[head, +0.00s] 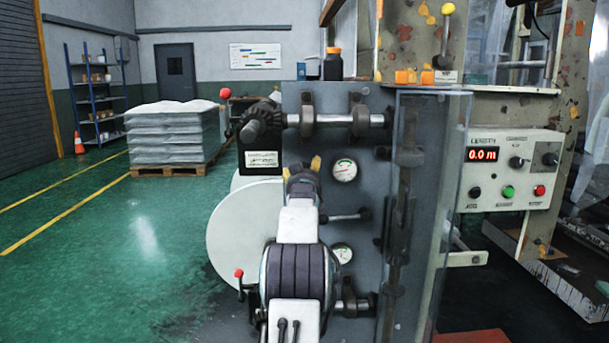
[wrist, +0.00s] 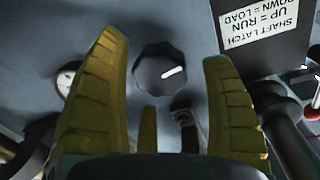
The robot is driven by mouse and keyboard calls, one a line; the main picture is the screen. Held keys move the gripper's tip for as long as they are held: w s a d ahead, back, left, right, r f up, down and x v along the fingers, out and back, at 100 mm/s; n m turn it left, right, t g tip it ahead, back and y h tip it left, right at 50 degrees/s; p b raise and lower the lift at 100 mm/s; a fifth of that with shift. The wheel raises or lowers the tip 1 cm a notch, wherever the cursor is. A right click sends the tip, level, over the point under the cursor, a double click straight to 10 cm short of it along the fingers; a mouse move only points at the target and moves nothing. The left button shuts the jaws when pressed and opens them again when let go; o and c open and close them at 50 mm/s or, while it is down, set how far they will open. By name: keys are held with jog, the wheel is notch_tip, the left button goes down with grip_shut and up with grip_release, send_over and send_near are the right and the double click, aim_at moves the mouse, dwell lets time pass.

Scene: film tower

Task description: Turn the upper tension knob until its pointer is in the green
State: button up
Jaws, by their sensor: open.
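The upper tension knob (wrist: 152,78) is a dark, many-sided knob on the grey panel, seen in the wrist view with a white pointer mark towards the picture's right. My gripper (wrist: 162,50) is open, with one yellow finger on each side of the knob and gaps between. How far the fingertips stand from the panel I cannot tell. In the head view my gripper (head: 303,166) hides the knob. A round white gauge (head: 344,170) with some green sits right of it; part of a gauge (wrist: 66,78) shows behind the left finger in the wrist view. Its needle reading is unclear.
A shaft (head: 333,119) with gear runs above my gripper. A latch label (head: 262,161) is at its left. A lower gauge (head: 342,254) sits below. A clear guard (head: 430,200) and control box (head: 510,170) stand to the right. A red-tipped lever (head: 228,105) stands upper left.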

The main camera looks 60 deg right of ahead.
jog(key=shift+w+d, duration=0.25)
jog(key=shift+d, duration=0.3)
jog(key=shift+c, duration=0.4)
jog(key=shift+r, duration=0.1)
jog(key=c, duration=1.1)
